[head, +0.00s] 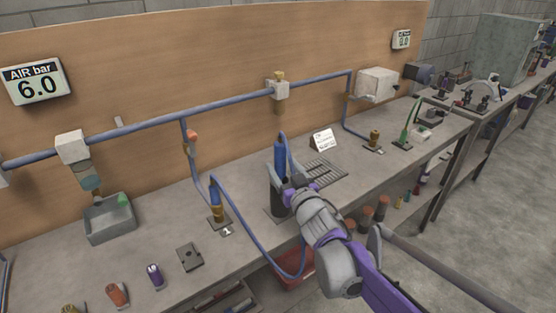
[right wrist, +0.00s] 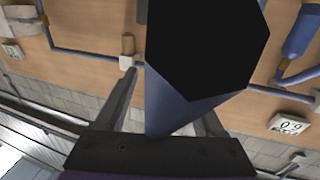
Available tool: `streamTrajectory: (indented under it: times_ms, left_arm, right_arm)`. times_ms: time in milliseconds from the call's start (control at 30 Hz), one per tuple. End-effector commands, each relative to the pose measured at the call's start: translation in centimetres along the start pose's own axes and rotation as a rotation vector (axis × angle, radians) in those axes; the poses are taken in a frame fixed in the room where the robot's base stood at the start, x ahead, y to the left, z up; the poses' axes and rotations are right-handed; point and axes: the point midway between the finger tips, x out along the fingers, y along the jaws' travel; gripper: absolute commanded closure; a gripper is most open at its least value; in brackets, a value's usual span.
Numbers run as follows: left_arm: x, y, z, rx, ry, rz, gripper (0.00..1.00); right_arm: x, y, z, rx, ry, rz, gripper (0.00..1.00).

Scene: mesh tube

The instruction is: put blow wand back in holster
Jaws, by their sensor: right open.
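The blue blow wand (head: 280,158) stands upright over a dark cylindrical holster (head: 277,200) on the bench. It appears to sit in the holster's mouth, but how deep is hidden. My right gripper (head: 291,187) is beside the wand's lower part, at the holster's top right. In the right wrist view, a blue tapered body with a black six-sided end (right wrist: 205,45) fills the space in front of the open fingers (right wrist: 170,100); it looks like the wand. Contact is not clear. My left gripper is not in view.
A grey grate (head: 322,172) and a small white sign (head: 324,140) are behind the holster. A blue-and-brass fitting (head: 216,203) stands to the left, with hose hanging over the bench's front edge. A grey bin (head: 109,220) is farther left.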

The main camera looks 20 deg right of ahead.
Motion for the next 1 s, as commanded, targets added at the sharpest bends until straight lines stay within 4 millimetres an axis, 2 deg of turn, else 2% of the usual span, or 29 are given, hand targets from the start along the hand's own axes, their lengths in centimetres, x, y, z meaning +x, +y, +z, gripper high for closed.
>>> streamTrajectory:
  times_ms: [100, 300, 433, 633, 733, 867, 967, 1000]
  left_arm:
    - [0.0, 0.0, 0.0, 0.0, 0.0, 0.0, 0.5]
    - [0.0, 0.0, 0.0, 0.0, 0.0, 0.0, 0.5]
    - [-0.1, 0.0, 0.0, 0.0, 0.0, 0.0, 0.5]
    - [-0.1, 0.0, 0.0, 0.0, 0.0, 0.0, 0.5]
    - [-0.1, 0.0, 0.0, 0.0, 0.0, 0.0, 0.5]
    - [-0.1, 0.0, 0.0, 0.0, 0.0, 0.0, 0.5]
    - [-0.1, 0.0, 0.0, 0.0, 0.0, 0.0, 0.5]
    - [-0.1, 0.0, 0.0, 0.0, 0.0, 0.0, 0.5]
  right_arm:
    - [-2.7, 0.0, 0.0, -0.001, 0.0, 0.001, 0.3]
    - [-5.8, 0.0, 0.0, -0.001, 0.001, 0.0, 0.3]
    - [-6.8, 0.0, 0.0, 0.0, 0.001, 0.0, 0.3]
    - [-7.2, 0.0, 0.0, 0.0, 0.0, 0.001, 0.3]
    - [-7.8, 0.4, 0.6, 0.0, -0.028, 0.031, 0.3]
    - [-11.1, 2.0, 3.8, 0.004, -0.176, 0.152, 0.3]
    - [-15.8, 2.8, 8.6, 0.012, -0.392, 0.24, 0.3]
    - [-18.1, 2.6, 10.8, 0.016, -0.491, 0.257, 0.3]
